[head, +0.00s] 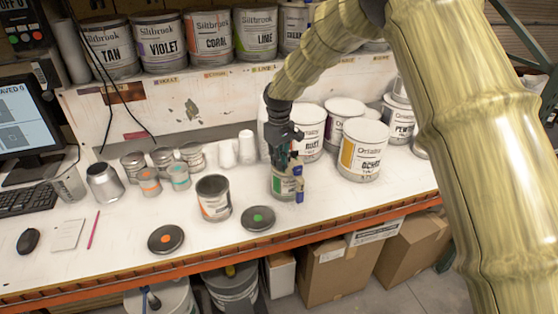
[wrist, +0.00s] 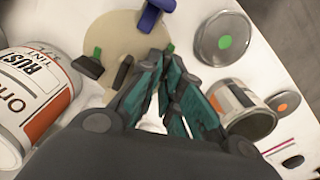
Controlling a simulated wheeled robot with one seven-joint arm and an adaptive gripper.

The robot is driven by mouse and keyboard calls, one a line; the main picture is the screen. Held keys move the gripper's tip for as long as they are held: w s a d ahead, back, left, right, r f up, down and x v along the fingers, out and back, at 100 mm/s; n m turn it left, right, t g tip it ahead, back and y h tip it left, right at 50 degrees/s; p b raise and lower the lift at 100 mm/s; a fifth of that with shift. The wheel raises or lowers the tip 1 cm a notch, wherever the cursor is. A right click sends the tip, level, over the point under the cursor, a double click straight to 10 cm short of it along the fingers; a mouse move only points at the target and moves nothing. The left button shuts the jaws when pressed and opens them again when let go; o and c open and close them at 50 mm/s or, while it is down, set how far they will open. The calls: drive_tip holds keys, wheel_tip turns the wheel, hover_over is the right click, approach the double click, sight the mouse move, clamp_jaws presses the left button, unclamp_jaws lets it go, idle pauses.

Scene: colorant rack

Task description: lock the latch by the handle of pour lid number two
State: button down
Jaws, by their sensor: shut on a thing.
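A beige round pour lid (wrist: 128,32) sits on a can with a green label (head: 284,183), at the front middle of the bench. In the wrist view the lid carries a blue handle (wrist: 154,13) at its edge and dark pieces with a green tab (wrist: 97,53). Another small green tab (wrist: 170,48) shows by my fingertips. The blue handle (head: 299,184) hangs at the can's right side in the head view. My gripper (wrist: 167,58) reaches down over the lid's edge, its teal fingers closed on a small latch part that they mostly hide. No number is readable on the lid.
An open can with an orange label (head: 213,198) stands left of the green-labelled can. Loose lids with a green dot (head: 258,218) and an orange dot (head: 166,239) lie in front. Large paint cans (head: 362,150) stand behind at right.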

idle(0.4)
drive_tip(key=c, duration=1.6)
unclamp_jaws()
drive_tip(key=shift+r, duration=4.05)
drive_tip(key=shift+d+f, duration=0.1)
